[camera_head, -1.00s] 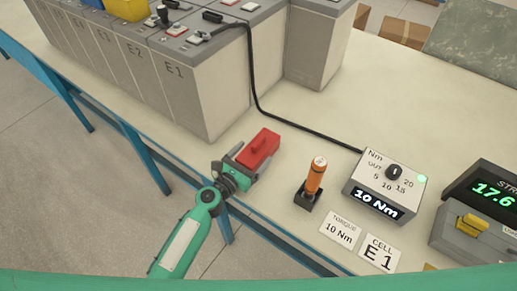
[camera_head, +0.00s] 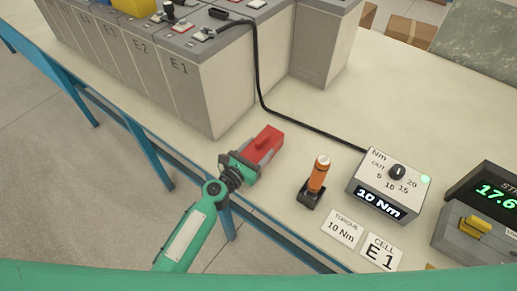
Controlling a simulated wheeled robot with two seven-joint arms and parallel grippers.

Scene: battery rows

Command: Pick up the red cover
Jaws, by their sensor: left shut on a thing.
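The red cover (camera_head: 265,143) is a small red block with a raised grip on top. It is at the table's front side, in front of the cell marked E1 (camera_head: 205,95). My left gripper (camera_head: 247,158) reaches in from the lower left and is shut on the red cover, with its grey fingers along the cover's near part. I cannot tell whether the cover touches the table or is just above it. My right gripper is not in view.
An orange-handled tool (camera_head: 318,175) stands in a dark holder right of the cover. A torque box (camera_head: 386,184) reading 10 Nm is farther right, with a black cable running to the cells. Cards reading 10 Nm (camera_head: 342,229) and E1 (camera_head: 380,252) lie in front.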

